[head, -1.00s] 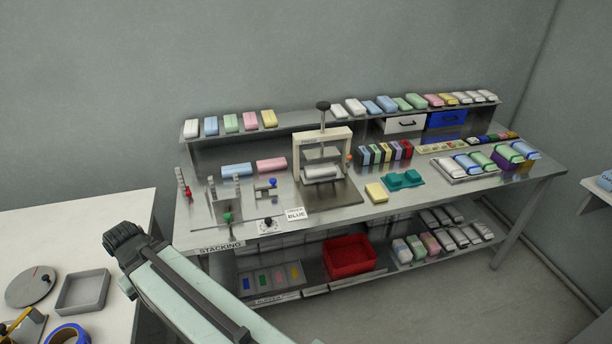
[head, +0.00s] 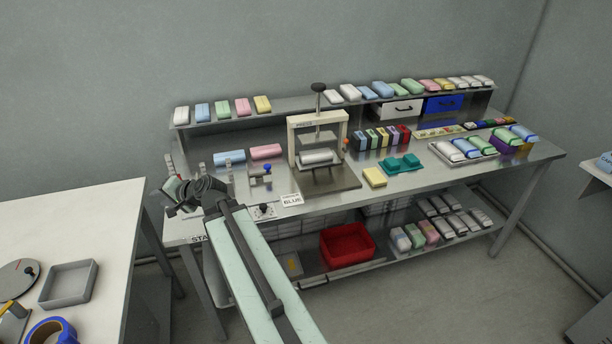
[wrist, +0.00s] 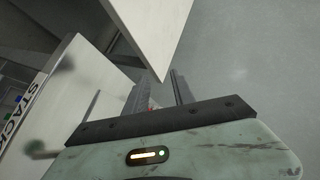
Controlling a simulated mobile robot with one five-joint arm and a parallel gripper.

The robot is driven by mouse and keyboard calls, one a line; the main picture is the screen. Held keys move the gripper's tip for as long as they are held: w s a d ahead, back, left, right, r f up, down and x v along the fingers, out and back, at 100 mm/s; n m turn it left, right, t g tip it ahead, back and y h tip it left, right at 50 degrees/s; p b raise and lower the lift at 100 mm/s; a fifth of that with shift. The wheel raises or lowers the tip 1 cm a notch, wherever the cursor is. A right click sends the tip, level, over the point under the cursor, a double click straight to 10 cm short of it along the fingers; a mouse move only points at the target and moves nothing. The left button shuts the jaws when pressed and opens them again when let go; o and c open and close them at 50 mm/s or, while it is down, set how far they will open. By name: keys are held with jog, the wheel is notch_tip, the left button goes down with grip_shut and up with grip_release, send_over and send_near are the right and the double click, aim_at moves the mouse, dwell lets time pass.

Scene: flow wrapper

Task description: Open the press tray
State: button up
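The press (head: 291,150) is a cream frame with a black-knobbed spindle, on the metal bench. A white roll (head: 318,156) lies on its bed under the raised plate. A flat brown-grey plate (head: 335,184) extends from the press toward the bench front; I cannot tell whether this is the tray. My gripper (head: 172,194) is over the left front end of the bench, left of the press and well apart from it. In the wrist view my gripper (wrist: 161,95) shows two dark fingers with a gap between them and nothing clearly held.
A small stand with a blue knob (head: 267,169) and a "BLUE" card (head: 292,200) stand between my gripper and the press. A yellow block (head: 374,177) and teal holder (head: 400,164) lie right of it. A white table (head: 100,215) is at the left.

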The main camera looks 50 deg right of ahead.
jog(key=s+d+f+m+h+b, duration=0.1)
jog(key=s+d+m+h+b, duration=0.1)
jog(key=d, duration=0.8)
jog(key=s+d+f+m+t+h+b, duration=0.1)
jog(key=s+d+m+h+b, duration=0.1)
jog(key=s+d, duration=0.4)
jog(key=s+d+f+m+t+h+b, duration=0.1)
jog(key=s+d+m+h+b, duration=0.1)
jog(key=d, duration=1.3)
jog(key=shift+s+d+m+h, duration=0.1)
jog(key=shift+s+m+h, duration=0.7)
jog(key=shift+s+m, duration=0.7)
jog(key=s+d+f+m+h+b, duration=0.1)
jog(key=s+d, duration=0.4)
jog(key=s, duration=0.1)
jog(key=s+d+f+m+g+h+b, duration=0.1)
jog(key=s+d+h, duration=0.1)
jog(key=s+d, duration=0.3)
jog(key=s+d+f+m+g+h+b, duration=0.1)
jog(key=s+d, duration=0.4)
jog(key=s, duration=0.2)
jog(key=shift+s+d+m+b, duration=0.1)
jog(key=shift+d+m+b, duration=0.1)
jog(key=shift+m+b, duration=0.15)
jog(key=b+x, duration=0.1)
jog(key=x, duration=0.7)
jog(key=shift+b, duration=0.3)
jog(key=shift+r, duration=0.1)
grip_shut()
jog(key=shift+s+a, duration=0.1)
